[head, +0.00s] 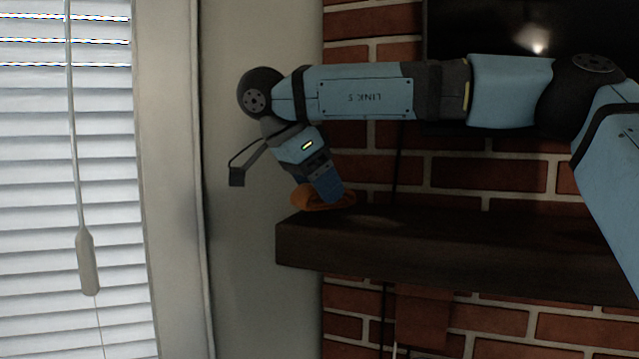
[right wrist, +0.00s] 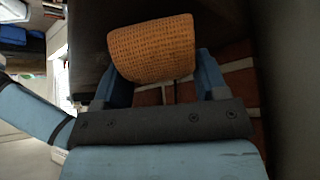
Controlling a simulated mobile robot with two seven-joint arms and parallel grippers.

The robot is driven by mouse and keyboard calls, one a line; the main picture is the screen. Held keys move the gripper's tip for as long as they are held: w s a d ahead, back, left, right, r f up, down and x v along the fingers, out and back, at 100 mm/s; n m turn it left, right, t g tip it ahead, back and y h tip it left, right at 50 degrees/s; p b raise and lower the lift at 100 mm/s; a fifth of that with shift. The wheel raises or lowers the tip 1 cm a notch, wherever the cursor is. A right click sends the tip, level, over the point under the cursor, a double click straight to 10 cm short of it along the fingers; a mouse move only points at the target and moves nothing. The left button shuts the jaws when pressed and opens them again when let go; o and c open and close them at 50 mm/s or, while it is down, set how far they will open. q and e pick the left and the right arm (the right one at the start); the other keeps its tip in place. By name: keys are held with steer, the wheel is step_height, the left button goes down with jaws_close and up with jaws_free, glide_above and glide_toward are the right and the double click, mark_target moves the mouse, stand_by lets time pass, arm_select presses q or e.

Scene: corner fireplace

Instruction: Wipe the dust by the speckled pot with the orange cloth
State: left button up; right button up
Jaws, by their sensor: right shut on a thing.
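My right gripper (head: 332,192) is shut on the orange cloth (head: 304,199), low at the left end of the dark mantel shelf (head: 450,252). In the right wrist view the cloth (right wrist: 153,50) is a woven orange pad between the two blue fingers of the gripper (right wrist: 160,78). The cloth appears to be at the shelf's top surface; whether it touches is hard to tell. I see no speckled pot in either view. I cannot make out dust for certain on the dark top. My left gripper is out of view.
A red brick wall (head: 490,182) stands behind the shelf. A dark screen (head: 480,30) hangs above it, behind my right arm. A window with white blinds (head: 65,200) is at the left. The visible shelf top right of the cloth looks clear.

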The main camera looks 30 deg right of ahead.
steer(key=shift+f+b, duration=0.3)
steer(key=shift+f, duration=0.45)
steer(key=shift+s+d+r+p, duration=0.2)
steer(key=shift+s+d+p, duration=0.25)
steer(key=shift+s+d, duration=0.8)
steer(key=shift+s, duration=0.15)
steer(key=shift+f, duration=0.1)
